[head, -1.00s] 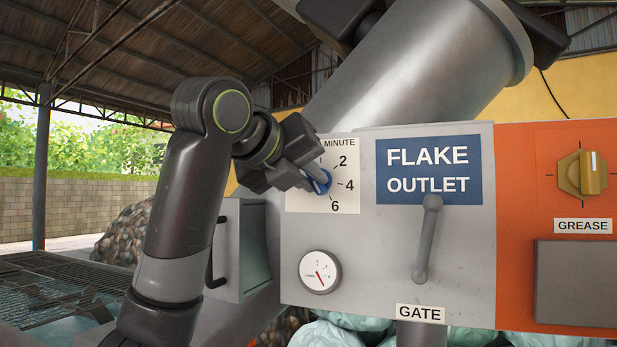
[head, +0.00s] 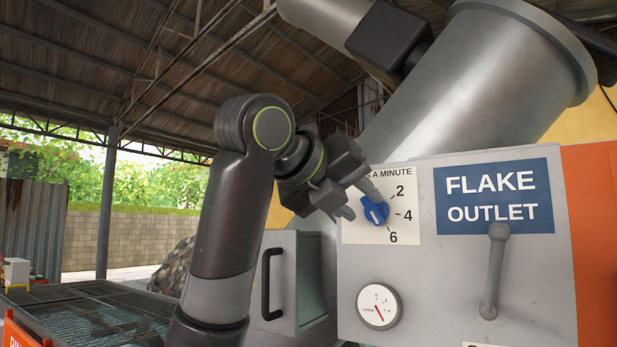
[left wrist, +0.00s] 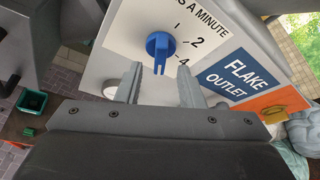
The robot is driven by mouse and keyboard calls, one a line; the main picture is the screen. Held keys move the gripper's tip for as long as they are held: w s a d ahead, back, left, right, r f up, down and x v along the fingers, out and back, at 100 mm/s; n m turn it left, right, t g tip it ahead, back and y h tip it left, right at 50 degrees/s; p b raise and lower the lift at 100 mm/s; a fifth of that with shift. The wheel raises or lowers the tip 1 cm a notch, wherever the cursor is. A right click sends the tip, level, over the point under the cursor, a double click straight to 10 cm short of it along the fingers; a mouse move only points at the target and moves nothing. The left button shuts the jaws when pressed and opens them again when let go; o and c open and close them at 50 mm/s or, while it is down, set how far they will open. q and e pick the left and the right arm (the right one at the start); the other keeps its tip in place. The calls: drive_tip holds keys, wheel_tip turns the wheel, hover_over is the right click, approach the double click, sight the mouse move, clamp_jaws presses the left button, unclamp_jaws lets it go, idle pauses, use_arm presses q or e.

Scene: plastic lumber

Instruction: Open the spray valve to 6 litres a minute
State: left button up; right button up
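The blue spray valve knob (head: 374,211) sits on a white dial plate (head: 352,230) marked 2, 4 and 6 on the grey panel. Its white mark slants down and right, toward the 6. In the left wrist view the knob (left wrist: 160,46) has its slotted end pointing down the picture; the 6 does not show there. My left gripper (head: 363,203) is open in front of the knob, its fingers apart and empty. The left wrist view shows the two fingers (left wrist: 160,80) on either side of the knob's end, with gaps. My right gripper is out of view.
A round gauge with a red needle (head: 379,306) sits below the dial. A grey lever (head: 494,270) hangs under the blue FLAKE OUTLET sign (head: 493,196). A box with a black handle (head: 272,285) stands left of the panel.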

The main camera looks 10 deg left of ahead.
use_arm(q)
drive_tip(key=b+v, duration=0.9)
drive_tip(key=v, duration=0.5)
drive_tip(key=shift+s, duration=0.2)
drive_tip(key=shift+a, duration=0.1)
